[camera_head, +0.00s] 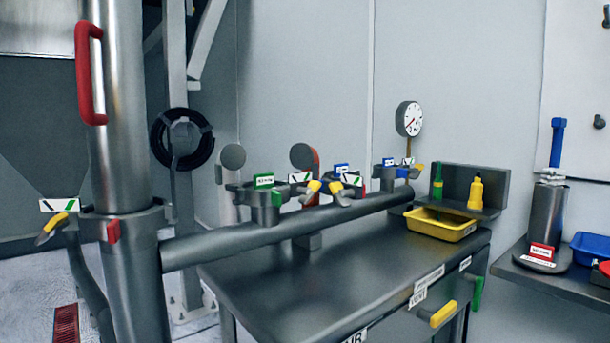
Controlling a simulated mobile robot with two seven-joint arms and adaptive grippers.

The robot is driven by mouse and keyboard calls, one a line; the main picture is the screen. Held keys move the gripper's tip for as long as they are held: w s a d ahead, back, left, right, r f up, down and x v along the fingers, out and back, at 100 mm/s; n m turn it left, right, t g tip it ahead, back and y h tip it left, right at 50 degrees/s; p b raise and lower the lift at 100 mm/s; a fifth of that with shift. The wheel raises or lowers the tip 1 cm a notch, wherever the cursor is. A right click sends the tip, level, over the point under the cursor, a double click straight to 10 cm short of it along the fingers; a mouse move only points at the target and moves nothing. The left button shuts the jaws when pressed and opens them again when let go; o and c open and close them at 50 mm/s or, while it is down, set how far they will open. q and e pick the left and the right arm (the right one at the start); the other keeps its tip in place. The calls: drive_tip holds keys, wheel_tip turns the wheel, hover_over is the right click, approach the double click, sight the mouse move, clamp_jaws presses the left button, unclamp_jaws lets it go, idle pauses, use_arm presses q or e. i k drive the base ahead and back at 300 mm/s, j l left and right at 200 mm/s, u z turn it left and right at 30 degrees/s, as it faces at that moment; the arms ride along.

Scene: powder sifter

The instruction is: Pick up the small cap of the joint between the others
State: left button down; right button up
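A grey pipe (290,228) runs over the table, with several joints along its top. The near joint (262,206) has a green label and a round grey disc (232,157) standing up behind it. The middle joint (341,192) lies between it and the far joint (391,178) and has a blue label and yellow-tipped levers. A dark round disc (302,156) with a red side stands up just left of the middle joint. I cannot tell clearly which part is the small cap, as the parts overlap. Neither of my grippers is in view.
A steel table (300,285) stands below the pipe. A yellow tray (440,224) sits at its far right, before a grey holder with green and yellow bottles (475,191). A pressure gauge (409,118) rises behind. A thick vertical pipe (122,160) with a red handle stands left.

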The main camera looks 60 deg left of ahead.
sight(338, 169)
drive_tip(key=u, duration=1.55)
drive_tip(key=i+l, duration=0.1)
drive_tip(key=l, duration=0.75)
drive_tip(key=i+z, duration=0.05)
